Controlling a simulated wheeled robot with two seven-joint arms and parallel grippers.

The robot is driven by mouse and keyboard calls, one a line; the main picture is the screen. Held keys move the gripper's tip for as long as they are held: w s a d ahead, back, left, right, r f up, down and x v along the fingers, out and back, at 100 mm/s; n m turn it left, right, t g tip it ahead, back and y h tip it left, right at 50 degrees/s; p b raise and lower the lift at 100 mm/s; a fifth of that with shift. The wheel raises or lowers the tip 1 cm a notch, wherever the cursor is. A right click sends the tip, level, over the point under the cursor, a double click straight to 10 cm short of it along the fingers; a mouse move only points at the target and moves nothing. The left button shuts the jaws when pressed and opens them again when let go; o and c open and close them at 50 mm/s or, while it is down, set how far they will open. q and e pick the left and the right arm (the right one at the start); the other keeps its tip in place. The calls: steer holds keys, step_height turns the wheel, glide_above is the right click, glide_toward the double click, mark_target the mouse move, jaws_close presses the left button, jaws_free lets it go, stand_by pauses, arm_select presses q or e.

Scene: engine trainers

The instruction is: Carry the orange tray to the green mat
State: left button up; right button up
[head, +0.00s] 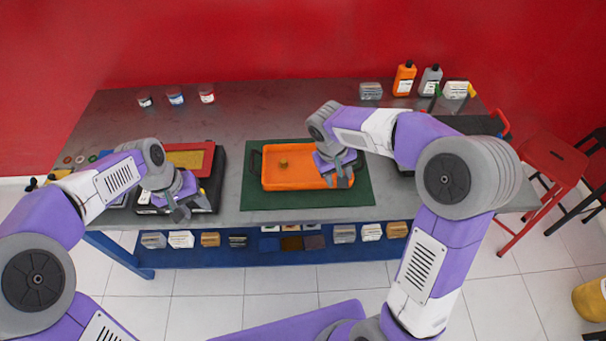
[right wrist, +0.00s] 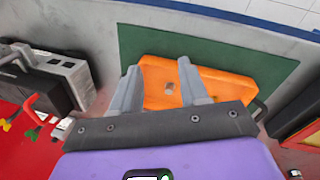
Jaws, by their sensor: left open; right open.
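The orange tray (head: 300,180) lies on the green mat (head: 262,201), inside the mat's edges, and a small brass-coloured piece (head: 283,162) sits in it. In the right wrist view the tray (right wrist: 225,85) also rests on the mat (right wrist: 140,42). My right gripper (head: 343,181) is open above the tray's right end and hides part of it. Its two fingers (right wrist: 160,85) are spread in the right wrist view, with nothing held between them. My left gripper (head: 180,210) is open and empty, left of the mat, in front of a black case.
The black case (head: 215,180) with a yellow and red top stands left of the mat. Several small tubs (head: 175,97) stand at the back left. An orange bottle (head: 404,78) and a grey bottle stand at the back right. The table's back middle is clear. A red stool (head: 553,160) is at right.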

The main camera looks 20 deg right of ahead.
arm_select(q)
steer(key=shift+w, duration=0.1)
arm_select(e)
steer(key=v, duration=1.1)
steer(key=shift+w, duration=0.3)
steer(key=shift+d, duration=0.15)
